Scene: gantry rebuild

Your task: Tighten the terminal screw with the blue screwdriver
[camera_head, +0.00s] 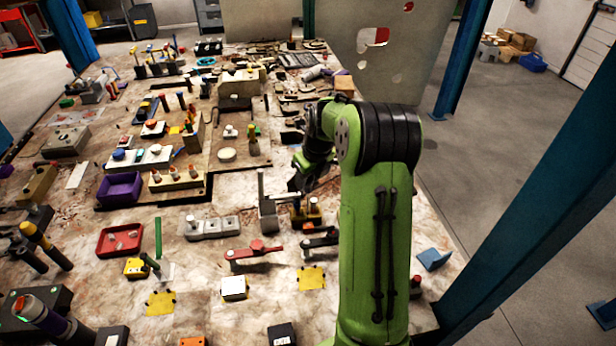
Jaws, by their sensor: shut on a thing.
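My gripper (296,186) is low over the middle of the cluttered bench, left of my green arm. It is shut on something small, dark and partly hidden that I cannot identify. A grey block with an upright post (267,214) stands just left of and below the gripper; I cannot tell if they touch. An orange-yellow block with a dark part (307,214) sits just below the gripper. I cannot pick out the blue screwdriver or the terminal screw with certainty at this size.
A grey block with pale knobs (212,227), a red-handled tool (254,250), a red tray (120,240) and a purple bin (120,188) lie to the left. A blue wedge (433,259) is near the right edge. Blue posts (545,185) stand right of the bench.

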